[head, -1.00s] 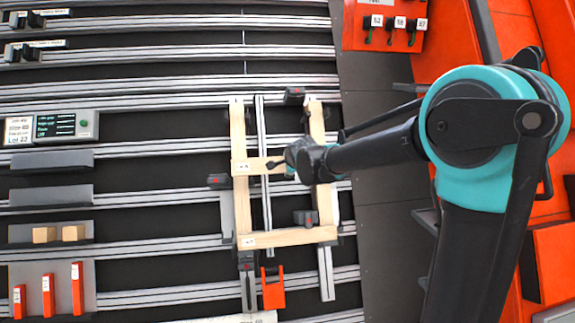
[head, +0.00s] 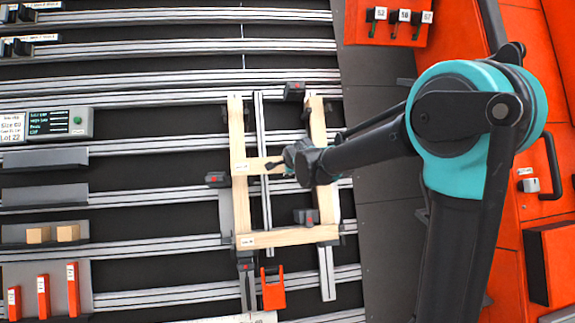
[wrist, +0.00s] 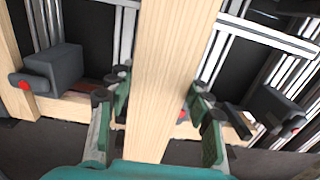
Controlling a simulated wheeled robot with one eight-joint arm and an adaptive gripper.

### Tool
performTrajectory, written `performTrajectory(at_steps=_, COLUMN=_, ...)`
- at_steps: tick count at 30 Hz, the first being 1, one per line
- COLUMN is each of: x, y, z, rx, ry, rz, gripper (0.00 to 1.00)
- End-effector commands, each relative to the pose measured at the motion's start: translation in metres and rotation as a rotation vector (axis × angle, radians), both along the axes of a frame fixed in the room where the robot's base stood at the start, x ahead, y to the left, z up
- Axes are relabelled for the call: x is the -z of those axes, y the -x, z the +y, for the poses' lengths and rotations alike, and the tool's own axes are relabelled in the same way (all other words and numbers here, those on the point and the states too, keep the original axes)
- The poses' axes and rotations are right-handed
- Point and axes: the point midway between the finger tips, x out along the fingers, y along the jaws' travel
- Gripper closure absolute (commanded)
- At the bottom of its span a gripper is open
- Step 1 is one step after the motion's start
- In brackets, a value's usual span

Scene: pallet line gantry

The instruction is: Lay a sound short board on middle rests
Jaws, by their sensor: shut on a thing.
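A short pale board (head: 250,165) lies crosswise between two long boards, the left one (head: 237,130) and the right one (head: 318,125). In the wrist view the short board (wrist: 172,70) runs between my fingers. My gripper (head: 290,160) is shut on it near its right part; in the wrist view the green-and-black fingertips (wrist: 160,90) are at both its sides. The gripper hides the board's right end in the head view. I cannot tell whether it touches the middle rests below. Another short board (head: 285,238) lies across the near ends of the long boards.
Grey clamps with red marks stand around the frame, at the top (head: 294,91), left (head: 216,179) and inside right (head: 306,217). An orange forked piece (head: 272,290) is at the near side. Orange units stand right.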

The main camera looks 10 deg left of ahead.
Motion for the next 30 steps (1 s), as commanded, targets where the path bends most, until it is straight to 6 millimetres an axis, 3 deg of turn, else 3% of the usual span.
performTrajectory(at_steps=30, x=0.034, y=-0.059, z=0.017, rx=0.000, ry=-0.001, rz=0.000, gripper=0.86)
